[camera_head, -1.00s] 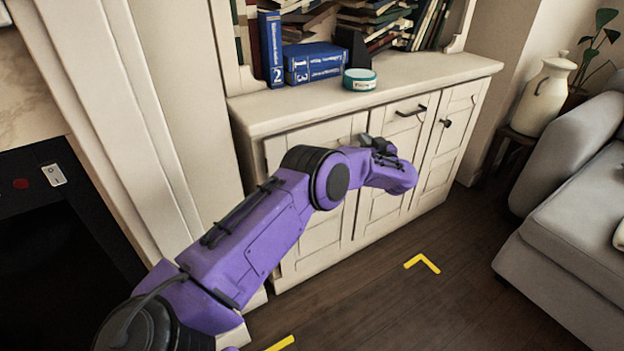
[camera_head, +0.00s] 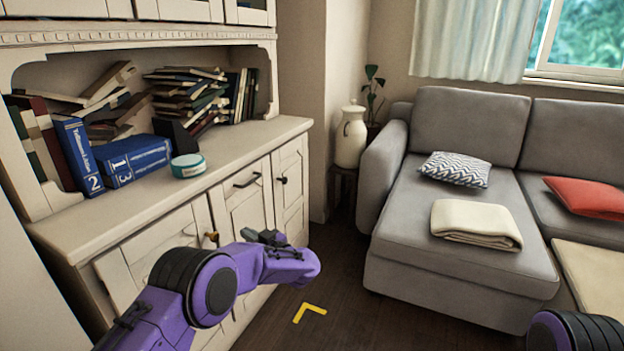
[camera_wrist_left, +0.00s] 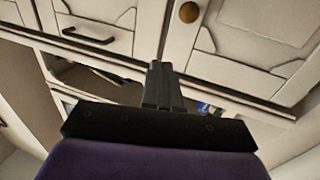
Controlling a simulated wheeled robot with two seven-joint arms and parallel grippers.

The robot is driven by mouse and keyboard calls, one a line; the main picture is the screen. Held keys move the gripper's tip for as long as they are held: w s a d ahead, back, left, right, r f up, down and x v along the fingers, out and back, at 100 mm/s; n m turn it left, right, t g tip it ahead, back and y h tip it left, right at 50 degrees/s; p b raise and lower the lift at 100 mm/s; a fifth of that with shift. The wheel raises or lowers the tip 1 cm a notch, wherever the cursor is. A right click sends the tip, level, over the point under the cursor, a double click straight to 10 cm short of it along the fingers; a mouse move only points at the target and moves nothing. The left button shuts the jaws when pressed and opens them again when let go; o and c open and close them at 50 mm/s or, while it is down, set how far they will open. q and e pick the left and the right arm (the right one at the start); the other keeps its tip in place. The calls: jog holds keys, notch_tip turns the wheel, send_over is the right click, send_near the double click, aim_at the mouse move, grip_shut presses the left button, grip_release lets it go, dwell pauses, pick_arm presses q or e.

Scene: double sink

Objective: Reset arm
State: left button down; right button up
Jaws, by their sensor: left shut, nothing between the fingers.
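My left arm comes in from the bottom left in the head view, purple with black joints. My left gripper (camera_head: 262,237) is at its end, small and partly hidden by the wrist, in front of the cream cabinet (camera_head: 245,140) and below its top. In the left wrist view the two dark fingers of the left gripper (camera_wrist_left: 162,85) are together with nothing between them. Part of my right arm shows at the bottom right corner of the head view; its gripper is out of the picture.
Blue books (camera_head: 135,160) and a teal round tin (camera_head: 188,166) stand on the cabinet top. A yellow corner mark (camera_head: 309,311) lies on the open dark floor.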

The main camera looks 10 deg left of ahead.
pick_arm(q)
jog(key=s+d+f+m+t+h, duration=0.1)
jog(key=s+f+t+h, duration=0.1)
jog(key=f, duration=0.3)
jog(key=s+d+f+m+t+h, duration=0.1)
jog(key=s+d+f+t+h, duration=0.15)
jog(key=f, duration=0.35)
jog(key=s+a+f+m+g+h, duration=0.1)
jog(key=s+f+g+h, duration=0.1)
jog(key=s+f, duration=0.55)
jog(key=s+f+m+g+h, duration=0.1)
jog(key=s+f+g+h, duration=0.2)
jog(key=s, duration=0.7)
jog(key=s+a+f+m+g+h, duration=0.1)
jog(key=s+f+h, duration=0.1)
jog(key=s+f, duration=0.6)
jog(key=s+a+r+g+h, duration=0.15)
jog(key=s+g, duration=0.25)
jog(key=s, duration=1.5)
notch_tip(320, 180, up, 18)
jog(key=p, duration=1.8)
jog(key=shift+w+d+r+m+y+p, duration=0.2)
jog(key=shift+w+m+y+p, duration=0.05)
jog(key=shift+m+y+p, duration=0.1)
